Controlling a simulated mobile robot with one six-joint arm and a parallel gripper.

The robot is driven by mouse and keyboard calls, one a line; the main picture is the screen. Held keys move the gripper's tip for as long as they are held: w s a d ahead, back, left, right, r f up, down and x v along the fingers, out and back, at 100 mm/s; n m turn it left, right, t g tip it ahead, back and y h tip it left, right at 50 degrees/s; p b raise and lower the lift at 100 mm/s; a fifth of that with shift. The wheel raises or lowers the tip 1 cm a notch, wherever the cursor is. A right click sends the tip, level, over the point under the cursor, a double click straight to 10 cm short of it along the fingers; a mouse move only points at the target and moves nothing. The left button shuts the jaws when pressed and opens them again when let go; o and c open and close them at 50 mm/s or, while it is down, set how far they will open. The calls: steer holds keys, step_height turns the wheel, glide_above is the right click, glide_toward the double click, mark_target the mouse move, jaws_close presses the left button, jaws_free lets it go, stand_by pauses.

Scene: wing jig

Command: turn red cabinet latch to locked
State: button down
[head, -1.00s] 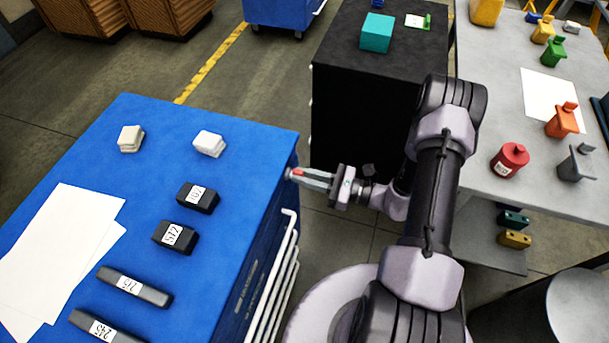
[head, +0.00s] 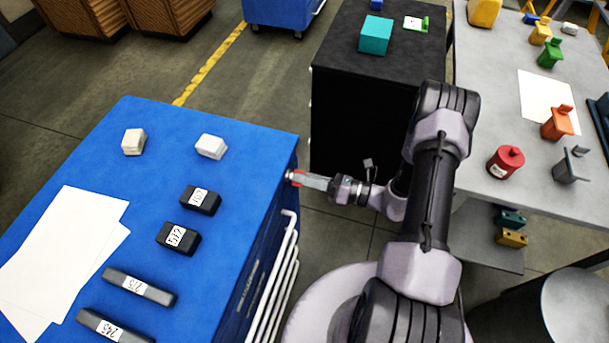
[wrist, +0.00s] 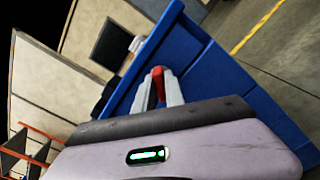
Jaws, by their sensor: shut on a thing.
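The red latch (head: 294,177) is at the upper right edge of the blue cabinet (head: 252,140), on the side that faces my arm. It also shows as a red piece between the fingers in the wrist view (wrist: 158,77). My gripper (head: 300,179) reaches in from the right and is shut on the red latch. In the wrist view the two light grey fingers (wrist: 159,90) stand on either side of it. The fingers hide most of the latch, and I cannot read its locked or unlocked mark.
White rails (head: 276,285) run along the cabinet's side below my gripper. Dark labelled blocks (head: 178,238), pale blocks (head: 210,146) and paper sheets (head: 62,255) lie on its top. A black cabinet (head: 345,75) stands behind, and a grey table (head: 500,100) is at right.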

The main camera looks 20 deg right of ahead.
steer(key=shift+w+f+m+p, duration=0.1)
steer(key=shift+m+p, duration=0.25)
steer(key=shift+m, duration=2.05)
steer(key=shift+f+m+p, duration=0.1)
steer(key=shift+m+p, duration=0.25)
steer(key=shift+m, duration=2.05)
steer(key=c, duration=1.4)
jaws_free()
steer(key=shift+d, duration=0.1)
steer(key=p+v, duration=0.2)
steer(key=v, duration=1.5)
steer(key=shift+p, duration=0.35)
steer(key=shift+d, duration=0.1)
